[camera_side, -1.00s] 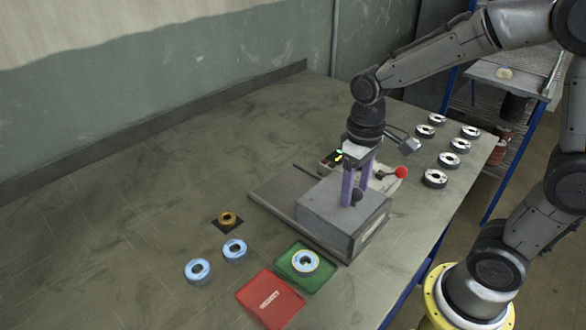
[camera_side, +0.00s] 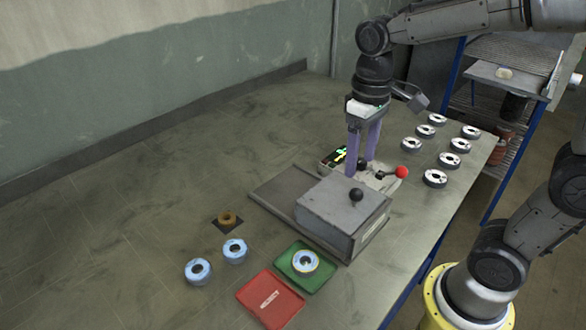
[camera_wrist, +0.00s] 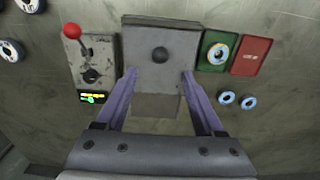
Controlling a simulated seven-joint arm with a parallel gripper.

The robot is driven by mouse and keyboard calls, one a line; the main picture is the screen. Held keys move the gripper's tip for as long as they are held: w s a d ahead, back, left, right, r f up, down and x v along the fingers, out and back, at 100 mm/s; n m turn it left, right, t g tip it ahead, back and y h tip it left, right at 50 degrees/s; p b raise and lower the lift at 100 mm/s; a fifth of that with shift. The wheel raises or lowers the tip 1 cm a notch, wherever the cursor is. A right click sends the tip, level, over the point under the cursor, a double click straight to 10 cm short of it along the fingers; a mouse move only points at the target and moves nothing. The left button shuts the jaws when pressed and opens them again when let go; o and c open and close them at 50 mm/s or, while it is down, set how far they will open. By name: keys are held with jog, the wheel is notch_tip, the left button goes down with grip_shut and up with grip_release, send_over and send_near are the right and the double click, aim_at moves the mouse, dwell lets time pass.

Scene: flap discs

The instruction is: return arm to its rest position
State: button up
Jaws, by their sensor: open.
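My gripper (camera_side: 362,172) is open and empty, with two purple fingers pointing down. In the side view it is raised above the back of the grey box-shaped fixture (camera_side: 335,212), which has a black knob (camera_side: 356,194) on top. In the wrist view the fingertips (camera_wrist: 160,75) are spread apart on either side of the fixture (camera_wrist: 135,73), and the knob (camera_wrist: 160,54) lies between and beyond them. Nothing is held.
A control box with a red-knobbed lever (camera_side: 401,172) stands behind the fixture. Several discs (camera_side: 435,178) stand at right. A green tray (camera_side: 288,272) holds one disc (camera_side: 305,262); a red tray (camera_side: 270,300) is beside it.

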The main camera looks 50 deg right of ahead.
dwell(0.4)
jog(key=shift+r, duration=0.3)
jog(key=s+r+t, duration=0.1)
jog(key=s+t, duration=0.4)
jog(key=s, duration=0.7)
jog(key=shift+r, duration=0.15)
jog(key=shift+s, duration=0.1)
